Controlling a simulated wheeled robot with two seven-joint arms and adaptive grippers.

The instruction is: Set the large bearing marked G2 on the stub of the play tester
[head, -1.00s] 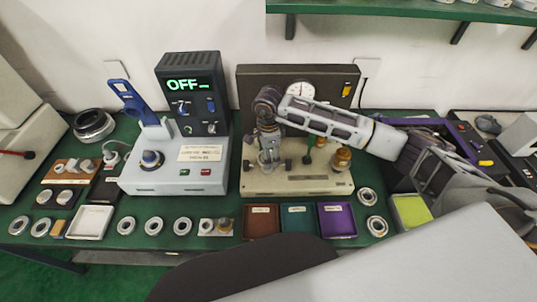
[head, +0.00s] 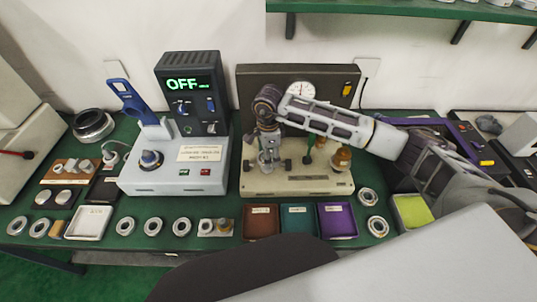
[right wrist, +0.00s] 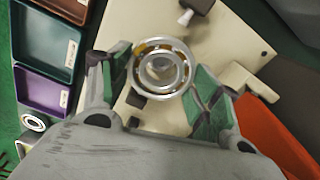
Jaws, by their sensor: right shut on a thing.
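The play tester (head: 262,187) is a beige base with a dark back panel and a round dial. My right gripper (head: 268,152) points down over its left part. In the right wrist view a large metal bearing ring (right wrist: 136,77) with brass-coloured balls sits between the green-padded fingers of my right gripper (right wrist: 160,84), which is shut on it. A grey round part, apparently the stub (right wrist: 160,68), shows through its bore. I cannot tell whether the ring is around the stub or above it. No G2 mark is readable. My left gripper is not in view.
Brown, teal and purple trays (head: 262,222) line the front of the tester. A heater unit (head: 165,178) with a display reading OFF stands to the left. Several loose bearings (head: 154,227) lie along the front edge. A brass-topped knob (head: 341,158) stands right of the gripper.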

